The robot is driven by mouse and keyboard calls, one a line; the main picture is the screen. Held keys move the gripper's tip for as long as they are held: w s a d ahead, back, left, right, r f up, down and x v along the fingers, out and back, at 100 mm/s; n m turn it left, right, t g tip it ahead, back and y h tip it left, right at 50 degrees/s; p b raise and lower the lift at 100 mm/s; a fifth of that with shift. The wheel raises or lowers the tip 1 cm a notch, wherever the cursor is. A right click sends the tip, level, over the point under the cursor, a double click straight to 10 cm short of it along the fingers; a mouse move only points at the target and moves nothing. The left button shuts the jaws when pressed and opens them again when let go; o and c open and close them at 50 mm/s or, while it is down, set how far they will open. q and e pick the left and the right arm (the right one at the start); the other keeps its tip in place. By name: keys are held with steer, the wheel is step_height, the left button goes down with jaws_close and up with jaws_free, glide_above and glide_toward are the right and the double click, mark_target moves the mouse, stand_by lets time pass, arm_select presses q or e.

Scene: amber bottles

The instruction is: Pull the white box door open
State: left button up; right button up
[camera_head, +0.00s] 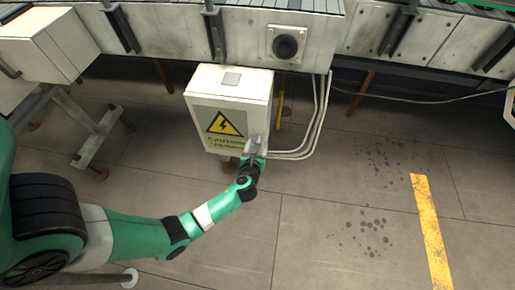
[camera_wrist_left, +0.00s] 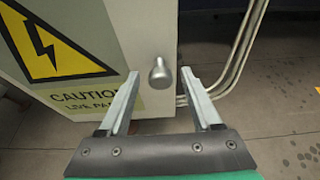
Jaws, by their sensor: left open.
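The white box (camera_head: 232,90) stands below the conveyor in the head view, its door (camera_head: 222,126) facing me with a yellow caution sign. The door looks closed. In the left wrist view the door (camera_wrist_left: 100,30) fills the upper left, and its grey knob (camera_wrist_left: 160,72) sticks out near the right edge. My left gripper (camera_head: 255,148) is at the lower right of the door. In the wrist view its two fingers are open, and the knob shows between and just beyond the fingertips (camera_wrist_left: 160,75). I cannot tell whether they touch it. My right gripper is not in view.
Pale pipes (camera_head: 318,118) run down the box's right side. The grey conveyor frame (camera_head: 260,35) spans the top. A white box on a stand (camera_head: 45,45) is at the left. The floor right of the box is open, with a yellow stripe (camera_head: 430,225).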

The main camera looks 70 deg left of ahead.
arm_select(q)
jaws_close()
stand_by(0.4)
stand_by(1.1)
